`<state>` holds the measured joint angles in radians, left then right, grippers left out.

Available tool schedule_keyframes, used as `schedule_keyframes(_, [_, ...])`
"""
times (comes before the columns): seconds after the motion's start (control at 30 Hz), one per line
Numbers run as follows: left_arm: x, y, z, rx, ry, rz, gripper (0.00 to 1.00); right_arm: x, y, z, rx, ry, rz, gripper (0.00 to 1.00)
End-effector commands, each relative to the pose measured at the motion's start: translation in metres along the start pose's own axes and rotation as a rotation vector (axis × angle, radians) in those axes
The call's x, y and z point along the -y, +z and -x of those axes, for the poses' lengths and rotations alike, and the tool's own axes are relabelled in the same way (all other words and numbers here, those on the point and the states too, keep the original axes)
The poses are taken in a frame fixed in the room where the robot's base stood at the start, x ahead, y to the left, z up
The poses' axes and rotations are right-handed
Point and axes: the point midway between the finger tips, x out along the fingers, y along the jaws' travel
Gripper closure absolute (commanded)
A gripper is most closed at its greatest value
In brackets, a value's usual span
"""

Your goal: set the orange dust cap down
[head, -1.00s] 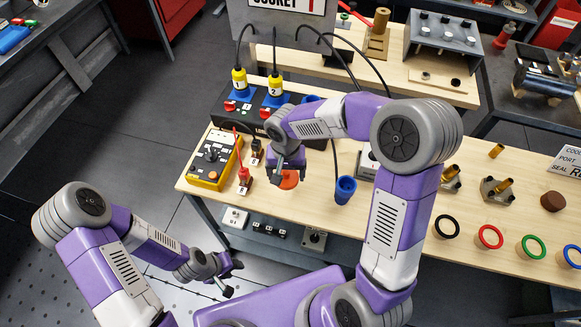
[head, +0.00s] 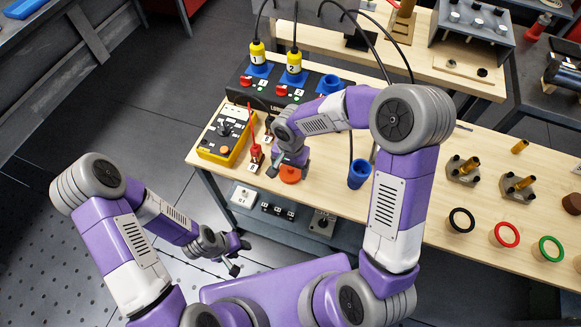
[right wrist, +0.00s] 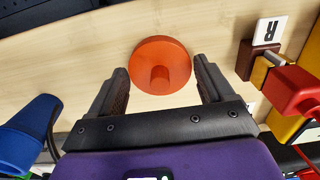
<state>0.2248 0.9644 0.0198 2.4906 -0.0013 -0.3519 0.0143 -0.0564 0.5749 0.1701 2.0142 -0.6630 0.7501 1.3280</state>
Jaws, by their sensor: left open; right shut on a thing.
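The orange dust cap (head: 290,175) is a round disc with a short knob, close to the bench's front edge in the head view. In the right wrist view the cap (right wrist: 176,58) shows face-on between the fingertips, over pale wood. My right gripper (head: 294,160) is shut on it, with a finger at either side of the disc. I cannot tell whether the cap touches the wood. My left gripper (head: 236,258) is open and empty, low in front of the bench.
The wooden bench (head: 420,205) has bare wood right of the cap. A red plug (head: 255,153) and a yellow control box (head: 222,140) stand left of it. A blue cup-shaped connector (head: 358,175) hangs on a cable to the right. Coloured rings (head: 507,234) lie further right.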

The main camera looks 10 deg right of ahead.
Motion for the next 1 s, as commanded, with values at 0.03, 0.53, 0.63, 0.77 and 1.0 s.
schedule_keyframes(0.03, [0.0,0.0,0.0,0.0,0.0,0.0,0.57,0.0,0.0,0.0,-0.001,-0.001,0.0,0.47])
schedule_keyframes(0.53, [0.001,0.0,-0.003,0.0,0.0,0.0,0.57,0.0,0.0,-0.002,-0.001,-0.001,0.001,0.0])
schedule_keyframes(0.63, [0.001,0.0,-0.003,0.0,0.0,0.0,0.57,0.0,0.0,-0.002,-0.001,-0.001,0.001,0.0])
schedule_keyframes(0.77, [0.0,0.0,-0.001,0.0,0.0,0.0,0.57,0.0,0.0,0.0,-0.001,-0.001,0.001,0.0])
schedule_keyframes(1.0, [-0.003,0.0,0.008,0.0,0.0,0.0,0.57,0.001,0.0,0.036,-0.004,-0.004,0.0,0.0])
